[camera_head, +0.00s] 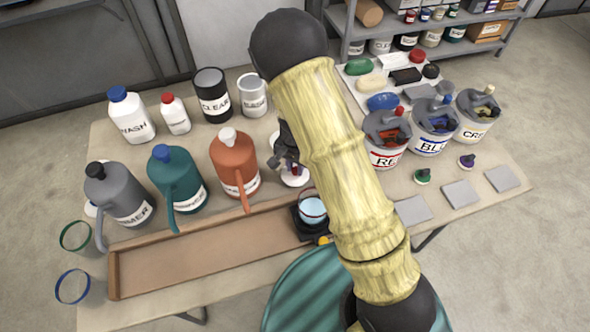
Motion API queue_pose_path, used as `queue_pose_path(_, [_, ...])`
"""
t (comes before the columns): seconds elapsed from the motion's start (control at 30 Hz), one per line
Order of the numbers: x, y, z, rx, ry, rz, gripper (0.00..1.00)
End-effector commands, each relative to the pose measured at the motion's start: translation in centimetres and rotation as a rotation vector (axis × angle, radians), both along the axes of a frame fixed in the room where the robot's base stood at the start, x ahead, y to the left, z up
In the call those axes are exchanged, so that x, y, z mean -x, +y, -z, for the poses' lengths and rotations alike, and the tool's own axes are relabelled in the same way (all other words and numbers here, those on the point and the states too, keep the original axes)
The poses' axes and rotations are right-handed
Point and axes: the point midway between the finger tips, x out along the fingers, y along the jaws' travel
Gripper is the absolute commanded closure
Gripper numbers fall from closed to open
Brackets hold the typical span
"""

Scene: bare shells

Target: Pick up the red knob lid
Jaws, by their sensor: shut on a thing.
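My gripper (290,160) is left of my arm, at the middle of the table, and points down. It is shut on a small red part, which looks like the knob of the red knob lid (295,170). The fingers and arm hide most of it. A white round surface (295,181) shows just under the fingers; I cannot tell whether it is the lid's disc or something below it. A small lid with a green knob (422,176) and one with a purple knob (467,161) lie at the right.
Orange (234,163), teal (177,180) and grey (120,192) jugs stand at the left, behind a long wooden tray (200,258). A small pot (312,208) stands in front of my gripper. Labelled buckets (385,152) stand at the right, near grey square plates (412,210).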

Motion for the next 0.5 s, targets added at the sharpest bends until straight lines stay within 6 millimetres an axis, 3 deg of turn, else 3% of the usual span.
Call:
queue_pose_path(0.3, [-0.1, 0.1, -6.3, -0.002, -0.005, -0.002, 1.0])
queue_pose_path(0.5, [0.0, 0.1, -8.2, -0.001, 0.0, 0.0, 1.0])
